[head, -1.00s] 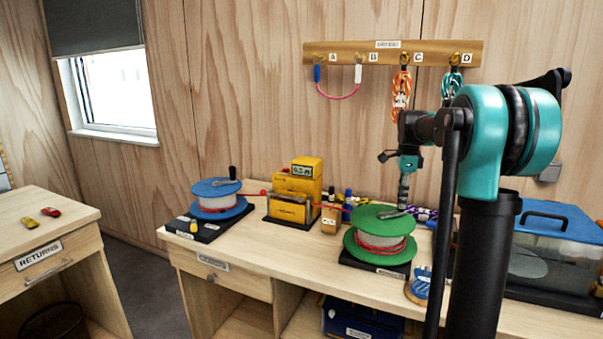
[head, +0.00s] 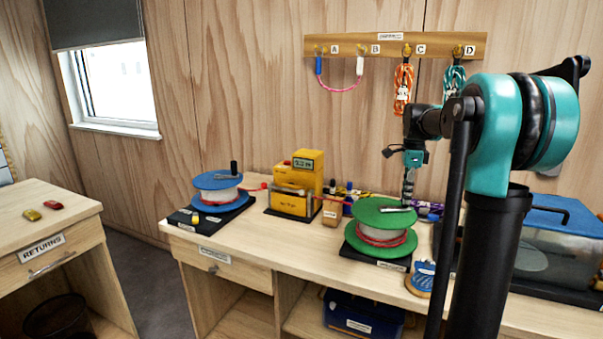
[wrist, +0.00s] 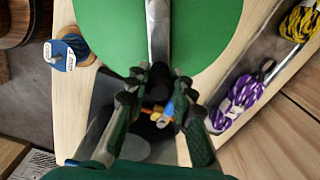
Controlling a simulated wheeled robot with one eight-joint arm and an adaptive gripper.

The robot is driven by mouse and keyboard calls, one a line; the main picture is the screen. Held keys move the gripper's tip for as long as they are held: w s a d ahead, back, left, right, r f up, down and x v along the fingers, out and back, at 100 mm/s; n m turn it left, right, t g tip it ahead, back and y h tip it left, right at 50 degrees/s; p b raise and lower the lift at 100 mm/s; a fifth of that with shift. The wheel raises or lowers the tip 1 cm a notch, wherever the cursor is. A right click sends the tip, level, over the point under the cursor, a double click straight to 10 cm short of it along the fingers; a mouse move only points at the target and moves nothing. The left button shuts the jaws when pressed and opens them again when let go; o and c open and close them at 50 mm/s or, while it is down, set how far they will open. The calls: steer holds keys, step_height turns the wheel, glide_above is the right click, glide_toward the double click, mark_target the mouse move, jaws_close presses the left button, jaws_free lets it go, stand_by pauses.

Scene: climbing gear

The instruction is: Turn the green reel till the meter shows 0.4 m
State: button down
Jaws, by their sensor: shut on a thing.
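The green reel (head: 366,211) stands on a black base on the bench, with red line wound on its pale drum. It also shows in the wrist view (wrist: 105,35). Its grey crank arm (wrist: 158,30) lies across the top flange. My gripper (head: 408,199) is over the right side of the flange, pointing down, shut on the crank handle. In the wrist view the fingers (wrist: 160,108) largely hide the handle. The yellow meter (head: 307,165) stands left of the green reel; its display is too small to read surely. Red line runs between the meter and both reels.
A blue reel (head: 218,181) stands left of the meter. A blue-lidded clear box (head: 550,245) is at right. Ropes hang on the hook rail (head: 400,46). A small blue-and-tan item (head: 420,280) sits at the front.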

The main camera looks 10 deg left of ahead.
steer(key=shift+s, duration=0.1)
stand_by(0.7)
steer(key=shift+s+a, duration=0.1)
steer(key=shift+s, duration=1.25)
stand_by(0.4)
steer(key=shift+s+a, duration=0.1)
steer(key=shift+s, duration=0.15)
steer(key=shift+s+a, duration=0.3)
steer(key=shift+s, duration=0.35)
